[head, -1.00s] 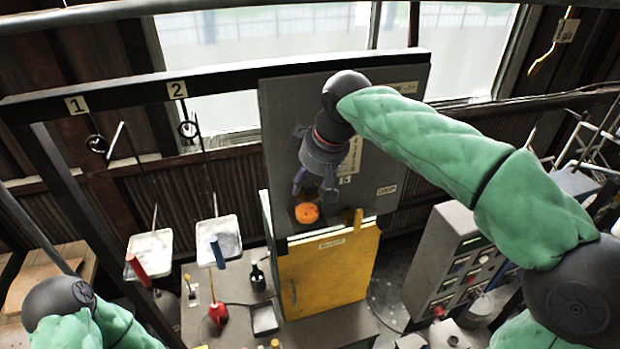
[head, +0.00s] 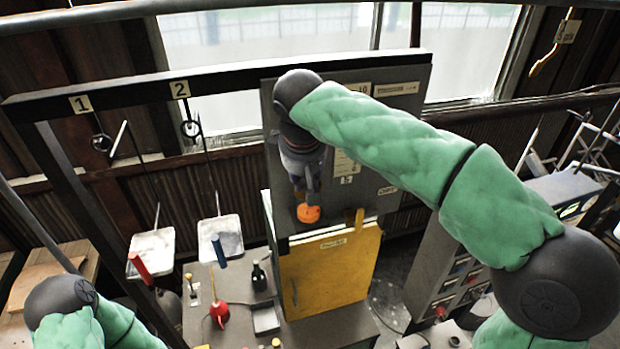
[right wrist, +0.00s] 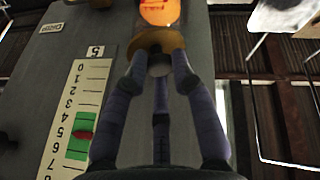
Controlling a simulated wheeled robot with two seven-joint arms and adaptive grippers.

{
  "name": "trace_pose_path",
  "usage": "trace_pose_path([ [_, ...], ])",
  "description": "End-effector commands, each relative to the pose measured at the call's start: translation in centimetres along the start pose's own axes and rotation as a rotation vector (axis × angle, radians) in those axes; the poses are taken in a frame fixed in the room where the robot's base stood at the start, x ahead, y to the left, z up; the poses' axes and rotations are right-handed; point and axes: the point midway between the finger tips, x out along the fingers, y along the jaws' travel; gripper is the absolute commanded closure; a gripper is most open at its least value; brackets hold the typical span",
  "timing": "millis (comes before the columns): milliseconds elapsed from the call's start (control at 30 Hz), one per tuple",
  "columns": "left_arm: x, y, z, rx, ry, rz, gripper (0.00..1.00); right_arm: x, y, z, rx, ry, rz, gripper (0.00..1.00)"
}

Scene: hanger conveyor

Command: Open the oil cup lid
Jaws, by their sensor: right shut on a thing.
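The oil cup (head: 308,213) shows orange on the front of the grey panel, above the yellow cabinet. In the right wrist view its orange body (right wrist: 160,12) is at the top edge, with the brass-coloured lid (right wrist: 158,42) just below it in the picture. My right gripper (head: 306,190) is directly above the cup in the head view. In the right wrist view its fingers (right wrist: 157,68) close around the small grey knob at the lid. The lid seems to sit on the cup; the head view hides most of it. My left gripper is not in view.
A scale (right wrist: 75,120) with a green band and red mark is on the panel (head: 370,120) beside the gripper. Two white trays (head: 220,237) hang at left. The yellow cabinet (head: 330,270) is below the cup.

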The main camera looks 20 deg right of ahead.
Motion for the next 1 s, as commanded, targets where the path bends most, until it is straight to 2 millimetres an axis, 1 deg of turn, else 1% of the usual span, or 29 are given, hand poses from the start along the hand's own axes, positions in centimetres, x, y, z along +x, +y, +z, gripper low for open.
trace_pose_path([
  [33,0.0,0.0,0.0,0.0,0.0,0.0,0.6,-0.2,-0.4,-0.3,-0.021,-0.013,0.04,1.0],
  [500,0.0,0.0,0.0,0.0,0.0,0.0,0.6,-0.8,-2.6,-1.6,-0.177,-0.184,0.423,1.0],
  [1000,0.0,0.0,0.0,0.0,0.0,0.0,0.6,-0.3,-5.0,-2.5,-0.342,-0.365,0.822,1.0],
])
